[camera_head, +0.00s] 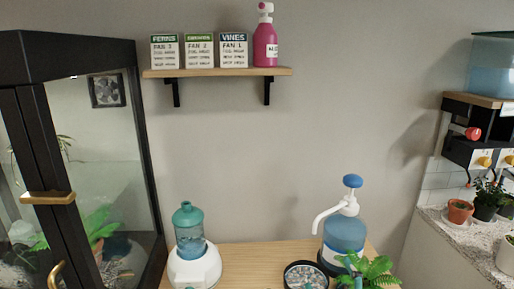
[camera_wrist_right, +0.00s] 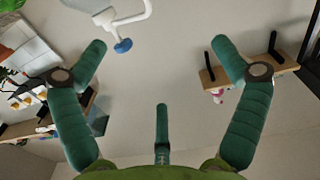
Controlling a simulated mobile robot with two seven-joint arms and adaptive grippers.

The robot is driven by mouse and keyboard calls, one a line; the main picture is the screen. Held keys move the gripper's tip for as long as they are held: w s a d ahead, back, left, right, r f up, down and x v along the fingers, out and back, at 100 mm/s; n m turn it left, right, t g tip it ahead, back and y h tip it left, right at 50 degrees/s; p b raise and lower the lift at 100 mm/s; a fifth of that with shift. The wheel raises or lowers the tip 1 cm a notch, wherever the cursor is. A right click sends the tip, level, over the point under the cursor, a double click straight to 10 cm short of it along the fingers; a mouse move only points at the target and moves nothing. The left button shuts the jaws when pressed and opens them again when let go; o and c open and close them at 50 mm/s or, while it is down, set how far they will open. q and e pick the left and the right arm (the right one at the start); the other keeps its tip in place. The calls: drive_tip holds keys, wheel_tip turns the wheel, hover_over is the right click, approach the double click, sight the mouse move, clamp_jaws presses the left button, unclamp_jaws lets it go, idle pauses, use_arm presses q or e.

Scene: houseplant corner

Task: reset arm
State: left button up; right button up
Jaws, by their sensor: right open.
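My right gripper (camera_wrist_right: 160,60) shows only in the right wrist view. Its green padded fingers are spread wide with nothing between them, and a plain wall lies behind. My left gripper is in neither view. The task names no object. In the head view, a blue water jug (camera_head: 344,236) with a white pump and blue knob stands on the wooden table (camera_head: 250,262). The pump's white spout (camera_wrist_right: 130,16) shows at the top of the right wrist view, which looks upside down.
A glass cabinet (camera_head: 110,160) stands left. A humidifier (camera_head: 194,262) with a teal-capped tank, a round dark-rimmed dish (camera_head: 306,275) and a fern (camera_head: 368,270) are on the table. A wall shelf (camera_head: 217,72) holds label cards and a pink bottle (camera_head: 265,45). Potted plants stand right.

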drive_tip(key=s+d+f+m+g+h, duration=0.1)
drive_tip(key=s+d+f+g, duration=0.1)
drive_tip(key=s+f+g, duration=0.4)
drive_tip(key=s+d+f+m+g+h, duration=0.15)
drive_tip(key=s+f, duration=0.25)
drive_tip(key=f, duration=0.5)
drive_tip(key=s+f+n+g+y, duration=0.1)
drive_tip(key=s+f+g, duration=0.2)
drive_tip(key=s, duration=0.4)
drive_tip(key=s+f+n+g+y, duration=0.1)
drive_tip(key=s+f+g, duration=0.3)
drive_tip(key=s, duration=0.4)
wheel_tip(320, 180, down, 25)
drive_tip(key=s+g+b, duration=0.1)
drive_tip(key=s+b, duration=0.1)
drive_tip(key=b, duration=0.1)
use_arm(q)
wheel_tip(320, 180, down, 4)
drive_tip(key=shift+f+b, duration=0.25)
drive_tip(key=shift+b, duration=0.5)
use_arm(e)
drive_tip(key=s+d+f+g, duration=0.1)
drive_tip(key=s+d+f, duration=0.1)
drive_tip(key=s+f, duration=1.2)
wheel_tip(320, 180, down, 2)
drive_tip(key=shift+s+f+h, duration=0.2)
drive_tip(key=shift+h, duration=0.15)
drive_tip(key=shift+d, duration=0.1)
